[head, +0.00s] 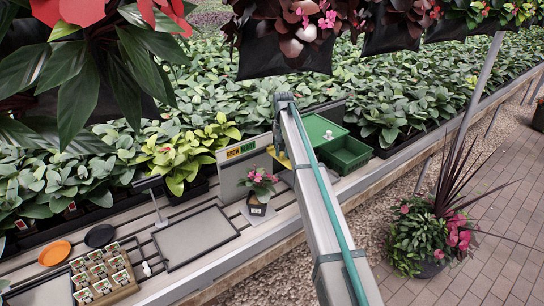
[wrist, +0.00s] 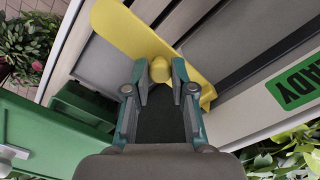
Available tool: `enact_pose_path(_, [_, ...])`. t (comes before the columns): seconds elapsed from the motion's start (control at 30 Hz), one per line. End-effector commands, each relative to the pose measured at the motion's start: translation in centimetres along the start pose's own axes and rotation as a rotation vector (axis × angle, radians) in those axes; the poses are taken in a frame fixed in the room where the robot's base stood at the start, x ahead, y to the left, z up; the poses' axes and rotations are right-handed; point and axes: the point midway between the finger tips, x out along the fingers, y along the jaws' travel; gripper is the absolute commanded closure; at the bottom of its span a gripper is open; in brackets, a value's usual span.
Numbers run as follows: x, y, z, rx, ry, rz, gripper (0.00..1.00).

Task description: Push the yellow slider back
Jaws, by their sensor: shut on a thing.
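The yellow slider (wrist: 132,36) is a flat yellow plate with a round knob (wrist: 160,69) in the wrist view. It lies across dark grooves beside a pale panel. My gripper (wrist: 160,76) is shut on the knob, with one finger on each side of it. In the head view only a small bit of the yellow slider (head: 280,158) shows next to the panel, and my arm hides much of that spot.
The upright panel (head: 240,168) carries yellow and green labels; the green one reads "READY" (wrist: 298,84). Green trays (head: 345,154) stand just right of my arm. A potted pink flower (head: 258,188) stands in front of the panel. Dense plants fill the bench behind.

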Motion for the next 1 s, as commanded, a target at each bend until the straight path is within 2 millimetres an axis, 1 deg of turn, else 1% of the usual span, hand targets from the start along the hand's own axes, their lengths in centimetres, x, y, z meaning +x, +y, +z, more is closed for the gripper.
enact_pose_path(0.03, [0.0,0.3,-0.4,0.001,0.004,0.002,1.0])
enact_pose_path(0.3, [-0.1,0.4,-0.5,0.001,0.008,0.003,1.0])
enact_pose_path(0.33, [-0.1,0.4,-0.5,0.002,0.008,0.003,0.73])
enact_pose_path(0.47, [-0.1,0.4,-0.5,0.002,0.007,0.003,0.51])
enact_pose_path(0.8, [-0.2,0.3,-0.4,0.001,0.005,0.002,0.51])
enact_pose_path(0.93, [-1.1,0.3,-0.4,0.001,0.005,0.002,0.51])
enact_pose_path(1.0, [-2.0,0.3,-0.4,0.001,0.006,0.002,0.51])
